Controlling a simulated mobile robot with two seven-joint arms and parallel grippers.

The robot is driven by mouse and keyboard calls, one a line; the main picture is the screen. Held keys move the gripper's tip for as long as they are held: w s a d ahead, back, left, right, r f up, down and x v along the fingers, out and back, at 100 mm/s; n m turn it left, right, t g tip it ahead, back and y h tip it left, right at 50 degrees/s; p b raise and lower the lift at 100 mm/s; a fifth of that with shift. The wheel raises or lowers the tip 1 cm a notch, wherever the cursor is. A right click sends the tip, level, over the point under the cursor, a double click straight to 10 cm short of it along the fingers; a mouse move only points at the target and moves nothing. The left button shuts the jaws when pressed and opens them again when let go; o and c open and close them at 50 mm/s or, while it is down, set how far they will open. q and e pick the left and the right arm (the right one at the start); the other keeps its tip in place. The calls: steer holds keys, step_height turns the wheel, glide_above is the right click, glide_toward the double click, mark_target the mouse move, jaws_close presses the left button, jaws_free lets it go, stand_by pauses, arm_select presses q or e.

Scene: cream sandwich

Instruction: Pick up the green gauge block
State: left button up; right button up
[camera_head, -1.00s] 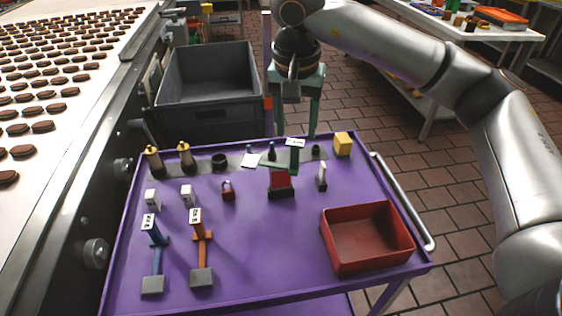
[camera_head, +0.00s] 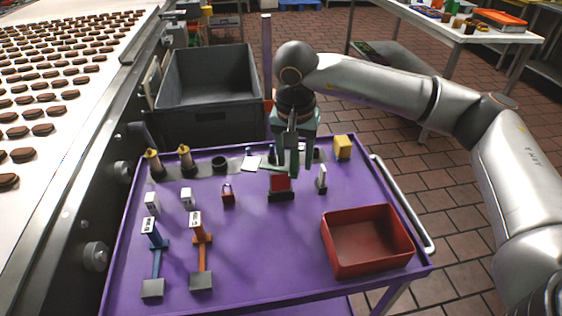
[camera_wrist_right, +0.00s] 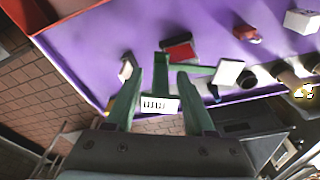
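The green gauge block (camera_wrist_right: 188,70) lies on the purple cart top, with a white label on its head and a pale plate at the other end. In the head view its stem (camera_head: 271,167) shows partly behind my right gripper (camera_head: 294,165). My right gripper also shows in the right wrist view (camera_wrist_right: 159,78). It is open, with one green finger on each side of the labelled head. The fingers appear apart from the head; their exact height above the cart is hard to tell. My left gripper is out of view.
A red block in a dark holder (camera_head: 280,183) stands just in front of the gripper. A white-faced piece (camera_head: 321,179) and a yellow cube (camera_head: 342,147) are to the right. A red bin (camera_head: 367,241) sits front right. Blue (camera_head: 155,258) and orange (camera_head: 201,253) gauges lie front left.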

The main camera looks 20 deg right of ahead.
jaws_close()
steer(key=shift+r, duration=0.2)
stand_by(0.6)
